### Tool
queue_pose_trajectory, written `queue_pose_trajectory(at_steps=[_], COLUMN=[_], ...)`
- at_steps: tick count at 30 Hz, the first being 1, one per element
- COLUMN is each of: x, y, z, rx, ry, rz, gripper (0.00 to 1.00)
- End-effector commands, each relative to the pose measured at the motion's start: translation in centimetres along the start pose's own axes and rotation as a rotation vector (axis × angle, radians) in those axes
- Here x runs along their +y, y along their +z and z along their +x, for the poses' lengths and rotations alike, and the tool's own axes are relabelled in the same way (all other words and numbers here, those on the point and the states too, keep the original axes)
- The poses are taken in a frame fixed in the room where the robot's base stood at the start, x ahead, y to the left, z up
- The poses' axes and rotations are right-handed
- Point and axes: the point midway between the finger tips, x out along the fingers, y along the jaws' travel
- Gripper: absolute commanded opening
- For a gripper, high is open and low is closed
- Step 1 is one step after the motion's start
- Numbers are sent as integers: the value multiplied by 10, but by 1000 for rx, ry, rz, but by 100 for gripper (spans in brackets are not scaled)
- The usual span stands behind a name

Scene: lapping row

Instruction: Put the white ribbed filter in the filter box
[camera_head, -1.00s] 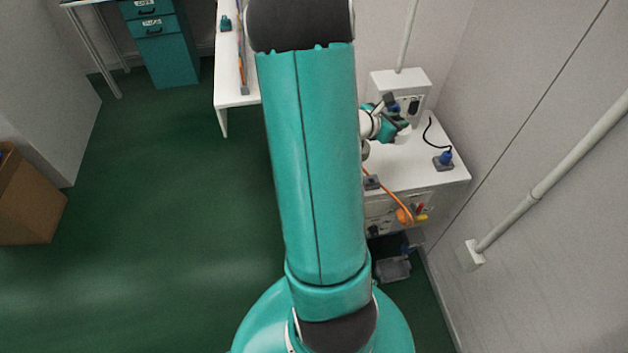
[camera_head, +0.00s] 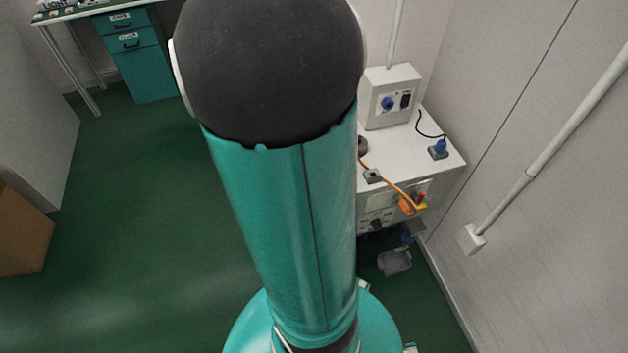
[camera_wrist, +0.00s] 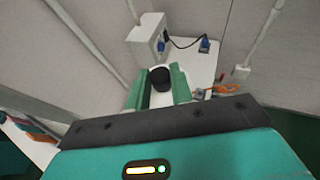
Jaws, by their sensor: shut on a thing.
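In the wrist view, the two green fingers of my gripper (camera_wrist: 160,82) stand apart around a pale piece that I take to be the white ribbed filter (camera_wrist: 160,99). Its ribs cannot be made out. A dark round thing (camera_wrist: 160,78) shows just beyond it, between the fingertips; I cannot tell if it touches the filter. In the head view my own arm hides the gripper and the filter. I cannot pick out the filter box in either view.
A white bench (camera_head: 410,165) stands at the right wall, with a pale switch box (camera_head: 389,97), a blue plug (camera_head: 439,148) with black cable, and an orange cable (camera_head: 398,188). A teal drawer unit (camera_head: 137,62) and a cardboard box (camera_head: 22,235) are at left. Green floor between is clear.

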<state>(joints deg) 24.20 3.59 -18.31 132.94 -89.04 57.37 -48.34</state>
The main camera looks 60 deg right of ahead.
Motion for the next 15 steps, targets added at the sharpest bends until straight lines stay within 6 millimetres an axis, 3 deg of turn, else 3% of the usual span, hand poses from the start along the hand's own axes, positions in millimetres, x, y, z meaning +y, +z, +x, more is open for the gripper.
queue_pose_trajectory(at_steps=[5,15], x=[-2,-4], y=[-6,-77], z=[2,34], rx=[-1,1], ry=[-2,-5], rz=[-4,-9], gripper=[0,0])
